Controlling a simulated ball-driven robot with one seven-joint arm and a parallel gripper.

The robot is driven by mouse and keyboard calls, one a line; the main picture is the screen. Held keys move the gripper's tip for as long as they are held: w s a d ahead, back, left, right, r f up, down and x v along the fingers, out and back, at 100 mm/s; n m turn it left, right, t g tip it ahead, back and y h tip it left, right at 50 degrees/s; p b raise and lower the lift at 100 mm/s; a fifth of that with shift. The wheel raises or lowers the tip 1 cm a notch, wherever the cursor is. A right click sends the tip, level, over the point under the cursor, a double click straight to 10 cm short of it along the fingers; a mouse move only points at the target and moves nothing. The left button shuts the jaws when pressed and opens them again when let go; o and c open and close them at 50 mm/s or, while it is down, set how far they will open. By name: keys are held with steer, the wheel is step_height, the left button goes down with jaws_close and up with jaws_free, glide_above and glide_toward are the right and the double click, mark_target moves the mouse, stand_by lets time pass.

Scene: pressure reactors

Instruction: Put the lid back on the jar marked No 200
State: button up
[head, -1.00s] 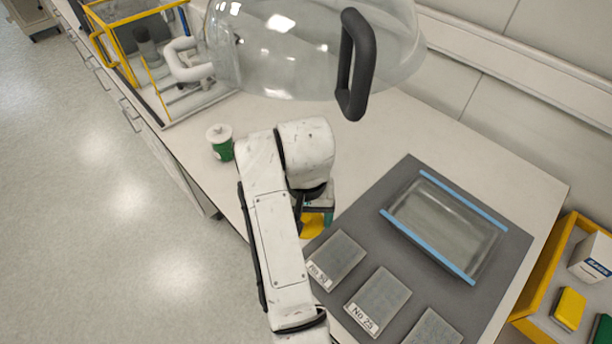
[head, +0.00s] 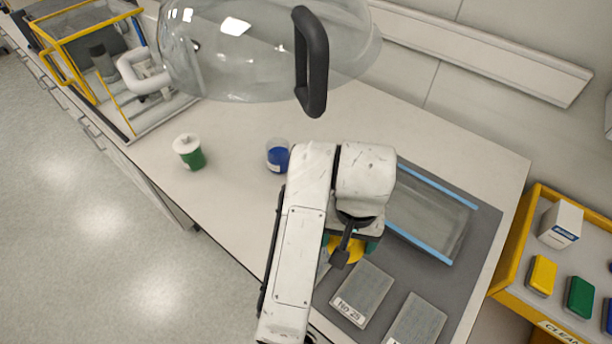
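A green jar (head: 188,152) with a white top stands on the left of the bench. A clear jar with blue contents (head: 277,155) stands right of it and shows no lid; its label is too small to read. I cannot read No 200 on either jar. My gripper (head: 350,242) is over the left part of the grey mat, right of and nearer than the blue jar. I see no loose lid.
A large glass dome (head: 260,50) with a black handle (head: 312,60) hangs in the upper view. A yellow-framed case (head: 85,60) stands far left.

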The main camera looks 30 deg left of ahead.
steer(key=w+d+m, duration=0.4)
steer(key=d, duration=1.1)
steer(key=w+d+m, duration=0.3)
steer(key=d+m, duration=0.1)
steer(key=d, duration=1.1)
steer(key=shift+w+r, duration=0.35)
steer(key=shift+w, duration=0.05)
